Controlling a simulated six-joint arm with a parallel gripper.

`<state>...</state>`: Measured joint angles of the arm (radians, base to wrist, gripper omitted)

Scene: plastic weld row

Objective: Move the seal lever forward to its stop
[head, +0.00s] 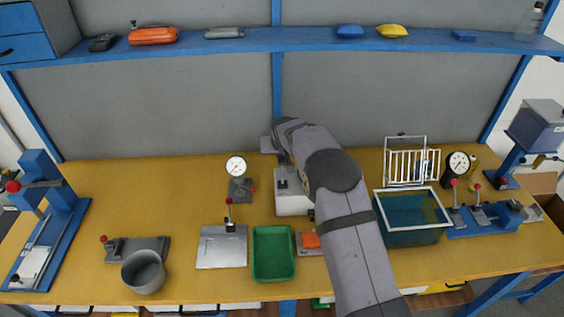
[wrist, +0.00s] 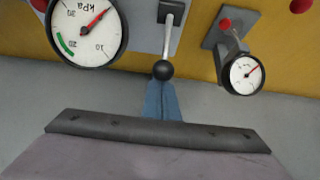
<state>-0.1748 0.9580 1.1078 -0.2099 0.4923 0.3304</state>
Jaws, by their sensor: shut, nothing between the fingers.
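A lever with a thin metal rod and a black ball knob (wrist: 163,70) rises from a slotted grey plate in the wrist view. It is the lever nearest my gripper and appears to be the seal lever, though no label shows. In the head view it stands on a pale box (head: 292,205) at the middle of the bench, partly hidden by my arm. My gripper (head: 270,145) is shut and empty, beside the top of this lever, towards the back panel.
A large kPa gauge (wrist: 87,25) is close beside the lever. A small gauge (head: 236,167) stands to its left in the head view. A green tray (head: 273,277), a red-knobbed lever (head: 229,211) and a blue-green tank (head: 412,238) are nearby. The shelf (head: 300,39) spans the back.

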